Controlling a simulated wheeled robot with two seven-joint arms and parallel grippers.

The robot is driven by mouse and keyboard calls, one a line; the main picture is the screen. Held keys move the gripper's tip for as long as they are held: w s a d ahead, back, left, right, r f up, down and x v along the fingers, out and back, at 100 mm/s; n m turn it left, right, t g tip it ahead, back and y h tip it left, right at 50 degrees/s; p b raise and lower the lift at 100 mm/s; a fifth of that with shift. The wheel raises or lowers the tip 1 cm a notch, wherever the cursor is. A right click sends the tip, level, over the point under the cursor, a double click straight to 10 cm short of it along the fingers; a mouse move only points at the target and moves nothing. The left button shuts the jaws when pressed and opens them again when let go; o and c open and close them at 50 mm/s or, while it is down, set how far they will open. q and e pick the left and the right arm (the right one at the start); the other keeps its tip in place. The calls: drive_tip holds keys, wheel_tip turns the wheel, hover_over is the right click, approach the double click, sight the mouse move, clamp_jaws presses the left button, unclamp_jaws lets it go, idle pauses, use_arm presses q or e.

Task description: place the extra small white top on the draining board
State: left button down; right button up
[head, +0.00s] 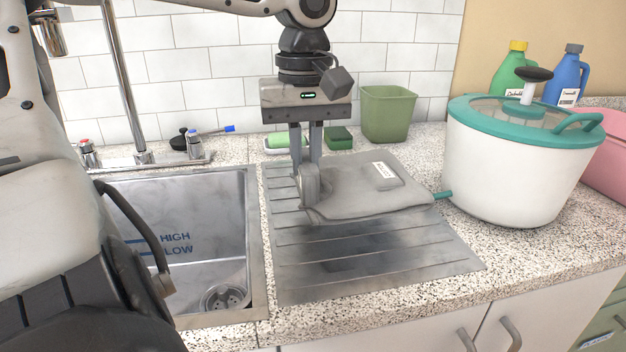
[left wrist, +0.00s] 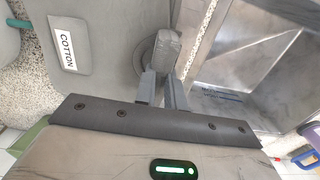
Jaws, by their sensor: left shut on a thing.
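A folded garment (head: 352,190), looking grey here rather than white, lies flat over the upper part of the ribbed metal draining board (head: 375,260). A white label is on it; in the left wrist view the garment (left wrist: 100,85) shows the word COTTON on that label. My left gripper (head: 310,190) points down at the garment's left edge, its fingers closed on that edge. The size of the garment cannot be read. My right gripper is in neither view.
A steel sink (head: 195,225) is left of the board. A white tub with a teal lid (head: 520,165) stands close on the right. A green bin (head: 387,113), a sponge (head: 339,138) and a soap dish (head: 277,143) are behind. The board's front is bare.

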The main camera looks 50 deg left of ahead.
use_arm(q)
wheel_tip(320, 180, down, 4)
drive_tip(key=shift+f+b, duration=0.2)
drive_tip(key=shift+b, duration=0.4)
drive_tip(key=shift+f, duration=0.1)
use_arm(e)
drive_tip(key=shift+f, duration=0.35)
use_arm(q)
drive_tip(key=shift+f, duration=0.1)
drive_tip(key=c, duration=1.5)
unclamp_jaws()
